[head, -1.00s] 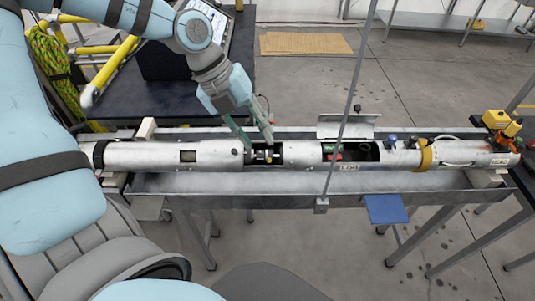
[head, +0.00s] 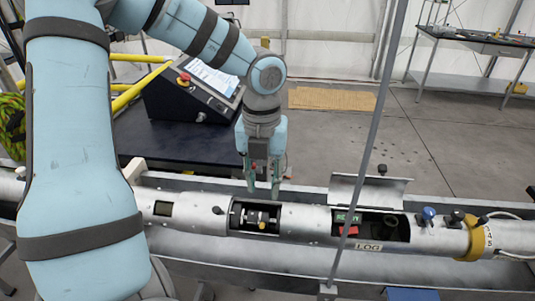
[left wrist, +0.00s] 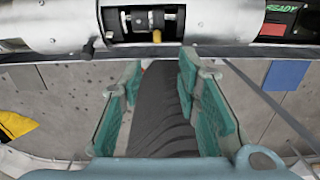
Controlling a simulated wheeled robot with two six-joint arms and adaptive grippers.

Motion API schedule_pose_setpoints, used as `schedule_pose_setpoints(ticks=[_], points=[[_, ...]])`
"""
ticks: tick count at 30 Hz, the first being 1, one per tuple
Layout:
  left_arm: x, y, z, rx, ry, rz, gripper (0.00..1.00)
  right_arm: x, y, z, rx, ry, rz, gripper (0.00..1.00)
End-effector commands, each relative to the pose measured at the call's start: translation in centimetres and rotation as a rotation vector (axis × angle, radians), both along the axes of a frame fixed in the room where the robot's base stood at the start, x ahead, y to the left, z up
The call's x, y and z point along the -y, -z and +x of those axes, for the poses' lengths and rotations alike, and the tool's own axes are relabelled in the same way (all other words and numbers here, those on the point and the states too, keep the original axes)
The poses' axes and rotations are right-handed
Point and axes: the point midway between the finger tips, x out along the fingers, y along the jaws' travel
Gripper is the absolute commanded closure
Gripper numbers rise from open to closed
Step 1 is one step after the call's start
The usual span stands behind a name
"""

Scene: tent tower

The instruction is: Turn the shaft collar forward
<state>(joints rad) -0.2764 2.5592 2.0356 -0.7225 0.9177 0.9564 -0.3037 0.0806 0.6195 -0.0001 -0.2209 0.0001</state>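The shaft collar (head: 255,219) is a small metal ring with a yellow peg, seated on a shaft inside a rectangular opening in the long grey tube (head: 190,221). In the left wrist view the collar (left wrist: 140,21) shows at the top, its yellow peg (left wrist: 157,35) pointing down in the picture. My left gripper (head: 263,190) points down at the far side of the tube, just behind the opening. In the left wrist view its teal fingers (left wrist: 160,100) are spread apart with nothing between them, clear of the collar. My right gripper is not in view.
A second opening with a raised lid (head: 366,191) holds a green READY display (head: 347,217). Blue and black knobs and a yellow band (head: 474,240) sit further right. A thin grey pole (head: 370,140) stands in front of the tube. A console (head: 195,95) stands behind on a dark table.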

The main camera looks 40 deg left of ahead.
Motion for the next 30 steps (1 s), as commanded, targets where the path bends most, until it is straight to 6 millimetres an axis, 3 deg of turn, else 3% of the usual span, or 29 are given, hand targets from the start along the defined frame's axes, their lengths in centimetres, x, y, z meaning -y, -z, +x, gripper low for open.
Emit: schedule_pose_setpoints(ticks=[1, 5, 13, 18, 24, 30], points=[[0.0, 2.1, -0.1, -0.002, -0.003, 0.002, 0.7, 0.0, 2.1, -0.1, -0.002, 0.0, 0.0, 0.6], [-0.1, 5.7, -0.2, -0.005, -0.009, 0.005, 0.7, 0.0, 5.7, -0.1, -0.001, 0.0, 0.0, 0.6], [-0.1, 11.4, -0.3, -0.007, -0.008, 0.004, 0.7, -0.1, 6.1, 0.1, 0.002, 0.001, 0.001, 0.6], [0.0, 12.6, -0.2, -0.005, -0.007, 0.004, 0.7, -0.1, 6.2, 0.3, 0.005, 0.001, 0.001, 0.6], [0.0, 12.6, -0.2, -0.004, -0.006, 0.003, 0.7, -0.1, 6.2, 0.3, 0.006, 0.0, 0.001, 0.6], [0.0, 12.6, -0.1, -0.004, -0.006, 0.003, 1.0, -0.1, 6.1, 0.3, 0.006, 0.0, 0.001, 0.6]])
